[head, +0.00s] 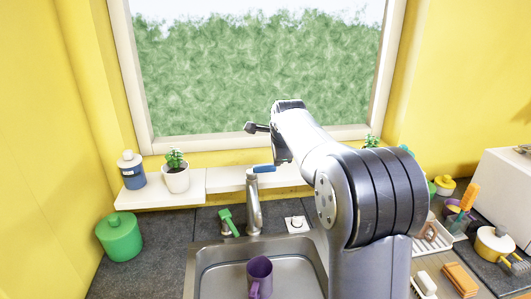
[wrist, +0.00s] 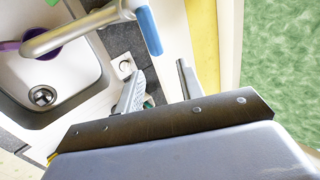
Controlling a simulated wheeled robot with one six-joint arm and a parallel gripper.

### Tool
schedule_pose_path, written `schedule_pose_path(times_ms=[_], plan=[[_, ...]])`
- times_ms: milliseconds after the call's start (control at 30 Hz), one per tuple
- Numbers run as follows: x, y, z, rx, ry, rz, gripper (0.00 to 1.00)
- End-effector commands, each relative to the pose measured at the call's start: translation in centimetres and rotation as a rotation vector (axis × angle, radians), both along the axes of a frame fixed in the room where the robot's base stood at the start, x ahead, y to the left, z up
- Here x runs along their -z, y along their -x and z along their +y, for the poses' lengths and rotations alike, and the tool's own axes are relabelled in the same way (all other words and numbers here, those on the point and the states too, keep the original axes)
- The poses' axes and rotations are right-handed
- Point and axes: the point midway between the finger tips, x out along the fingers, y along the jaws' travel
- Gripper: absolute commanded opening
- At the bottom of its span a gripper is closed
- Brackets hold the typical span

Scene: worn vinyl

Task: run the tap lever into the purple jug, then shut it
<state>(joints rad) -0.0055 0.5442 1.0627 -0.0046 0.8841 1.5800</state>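The tap (head: 254,208) stands behind the sink, with a blue lever (head: 264,168) at its top. The lever also shows in the wrist view (wrist: 148,30). The purple jug (head: 259,274) stands in the sink, in front of the tap. In the wrist view the jug (wrist: 42,52) is partly hidden behind the spout, whose end overlaps it. No water is seen. My gripper (wrist: 160,86) is open and empty, its two fingers apart. In the head view it is high near the window, above and apart from the lever, and mostly hidden by my arm.
The sink (head: 205,272) has a drain (wrist: 42,96). A green-handled item (head: 228,221) is left of the tap. A green canister (head: 119,237), blue jar (head: 132,170) and potted plant (head: 176,174) stand left. A rack (head: 432,238), yellow pot (head: 495,243) and sponges stand right. The window is close behind my gripper.

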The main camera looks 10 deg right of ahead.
Motion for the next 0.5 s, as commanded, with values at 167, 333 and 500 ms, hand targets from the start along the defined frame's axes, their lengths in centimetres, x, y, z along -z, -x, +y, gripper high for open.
schedule_pose_path(times_ms=[167, 333, 500], plan=[[1.3, -0.9, 0.0, -0.001, 0.001, 0.002, 0.36], [2.3, -1.7, 0.0, -0.001, 0.001, 0.001, 0.36], [3.5, -2.5, 0.0, -0.002, 0.001, 0.003, 0.36]])
